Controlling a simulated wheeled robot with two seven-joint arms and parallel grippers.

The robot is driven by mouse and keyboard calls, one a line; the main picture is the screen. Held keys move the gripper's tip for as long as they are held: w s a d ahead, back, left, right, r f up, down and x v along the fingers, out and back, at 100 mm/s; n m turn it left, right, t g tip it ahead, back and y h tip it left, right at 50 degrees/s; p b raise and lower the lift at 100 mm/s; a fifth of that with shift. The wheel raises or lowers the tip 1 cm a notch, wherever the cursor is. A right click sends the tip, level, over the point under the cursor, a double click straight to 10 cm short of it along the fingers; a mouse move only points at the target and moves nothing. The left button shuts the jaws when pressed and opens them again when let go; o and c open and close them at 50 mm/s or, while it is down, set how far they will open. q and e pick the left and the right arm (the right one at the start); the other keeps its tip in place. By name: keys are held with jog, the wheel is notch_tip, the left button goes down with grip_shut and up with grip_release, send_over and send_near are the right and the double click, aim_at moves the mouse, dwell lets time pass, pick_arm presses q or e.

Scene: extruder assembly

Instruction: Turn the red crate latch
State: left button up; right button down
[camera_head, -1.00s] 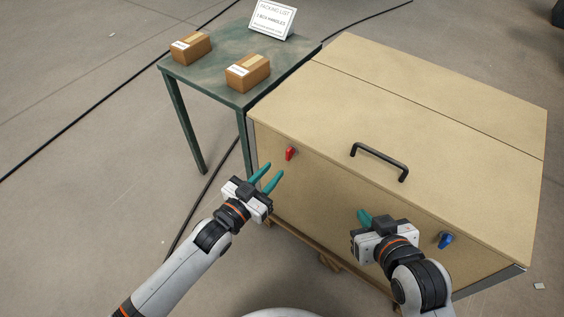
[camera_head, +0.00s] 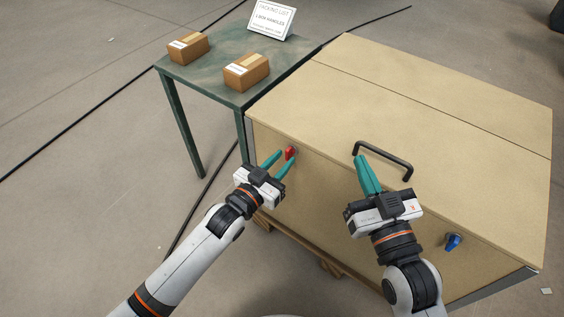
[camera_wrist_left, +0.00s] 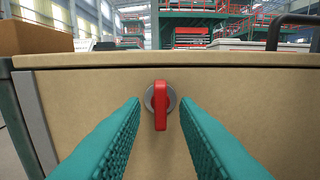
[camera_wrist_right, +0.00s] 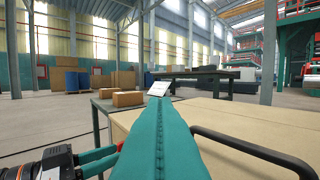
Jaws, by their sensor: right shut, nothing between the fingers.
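The red latch (camera_head: 290,153) is on the left part of the front face of the tan crate (camera_head: 400,110). In the left wrist view the red latch (camera_wrist_left: 160,105) hangs upright on a round grey base, its lever pointing down. My left gripper (camera_head: 277,160) is open, its teal fingers on either side of the latch with gaps on both sides. Whether the tips reach past the lever is hard to tell. My right gripper (camera_head: 363,160) is shut and empty, raised by the left end of the black handle (camera_head: 385,158); the handle also shows in the right wrist view (camera_wrist_right: 255,150).
A blue latch (camera_head: 453,242) is on the right of the crate's front. A green table (camera_head: 205,83) at the crate's left holds two cardboard boxes (camera_head: 247,71) and a white sign (camera_head: 272,19).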

pick_arm(q)
jog(key=shift+w+d, duration=0.15)
pick_arm(e)
jog(key=shift+r+t, duration=0.4)
jog(key=shift+r, duration=0.05)
jog(key=shift+f, duration=0.1)
pick_arm(q)
jog(key=shift+w+d, duration=0.1)
pick_arm(e)
jog(key=shift+f+g, duration=0.55)
jog(key=shift+g, duration=0.05)
jog(key=shift+f, duration=0.2)
pick_arm(q)
grip_shut()
pick_arm(e)
jog(key=shift+d, duration=0.1)
